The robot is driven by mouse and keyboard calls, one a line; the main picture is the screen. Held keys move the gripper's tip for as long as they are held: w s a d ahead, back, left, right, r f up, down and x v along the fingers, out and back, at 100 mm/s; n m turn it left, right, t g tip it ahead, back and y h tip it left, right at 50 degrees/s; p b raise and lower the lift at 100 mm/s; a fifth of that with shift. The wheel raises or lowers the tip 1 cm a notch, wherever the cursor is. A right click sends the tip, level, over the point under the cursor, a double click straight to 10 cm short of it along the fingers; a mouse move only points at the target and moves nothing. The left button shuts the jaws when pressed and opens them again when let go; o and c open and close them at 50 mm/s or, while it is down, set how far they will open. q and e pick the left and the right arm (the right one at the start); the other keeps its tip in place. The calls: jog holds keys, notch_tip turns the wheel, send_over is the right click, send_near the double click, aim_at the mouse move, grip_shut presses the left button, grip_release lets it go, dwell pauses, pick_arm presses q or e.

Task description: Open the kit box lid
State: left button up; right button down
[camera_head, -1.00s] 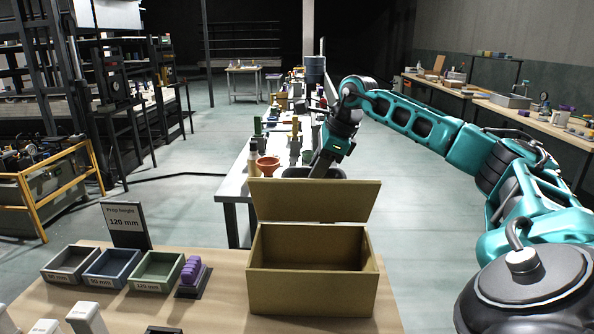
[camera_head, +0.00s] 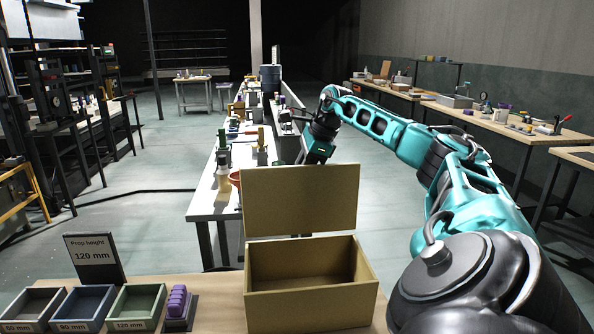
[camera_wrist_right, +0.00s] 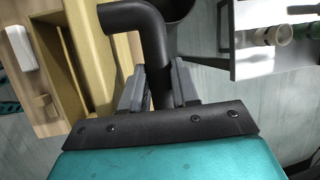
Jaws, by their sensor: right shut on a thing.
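The kit box (camera_head: 312,308) is a tan box on the near table, its inside open to view and empty as far as I see. Its lid (camera_head: 300,201) stands about upright along the far edge. My right arm reaches over from the right, and its wrist (camera_head: 319,140) is behind the lid; the lid hides the fingers there. In the right wrist view my right gripper (camera_wrist_right: 160,88) is shut on a black bent bar (camera_wrist_right: 134,16). A yellow-tan panel (camera_wrist_right: 78,50) shows just left of the bar. My left gripper is in no view.
Three trays, grey (camera_head: 30,307), blue (camera_head: 82,308) and green (camera_head: 136,307), a purple piece (camera_head: 177,303) and a sign (camera_head: 93,259) reading 120 mm stand left of the box. Behind is a long table (camera_head: 205,200) with cluttered items.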

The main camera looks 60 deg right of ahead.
jog(key=shift+w+d+f, duration=0.15)
jog(key=shift+d+f, duration=0.05)
jog(key=shift+d, duration=0.05)
jog(key=c, duration=1.2)
grip_release()
jog(key=shift+w+f, duration=0.1)
jog(key=shift+f, duration=0.05)
jog(key=shift+o, duration=0.9)
jog(key=shift+d+f, duration=0.1)
jog(key=shift+f, duration=0.05)
jog(key=shift+o, duration=0.9)
jog(key=p+v, duration=0.2)
jog(key=v, duration=1.2)
jog(key=shift+a, duration=0.2)
